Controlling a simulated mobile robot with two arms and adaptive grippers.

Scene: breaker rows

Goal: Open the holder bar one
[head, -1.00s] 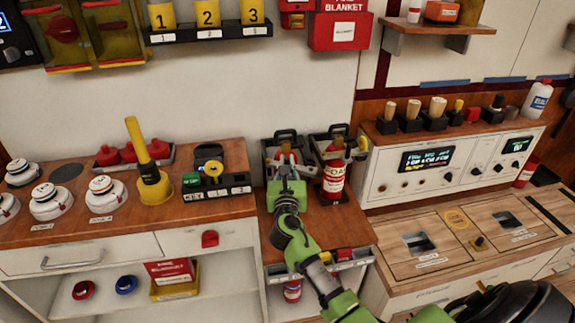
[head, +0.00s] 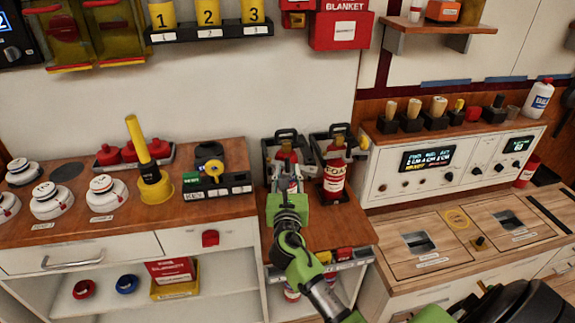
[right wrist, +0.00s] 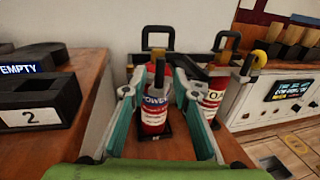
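Two red extinguishers stand side by side in black holders on a wooden counter. The left holder has a raised black bar (head: 286,134); it also shows in the right wrist view (right wrist: 157,34), behind the left extinguisher (right wrist: 153,112). The right holder has a similar bar (head: 339,130) behind the right extinguisher (head: 334,182). My right gripper (head: 289,183) is in front of the left holder. In the right wrist view its teal fingers (right wrist: 160,88) are apart, one on each side of the left extinguisher. Contact with it cannot be told. My left gripper is not in view.
A black tray with numbered slots (head: 217,185) and a yellow funnel-like piece (head: 150,180) stand on the counter to the left. A white control panel (head: 440,165) stands close on the right.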

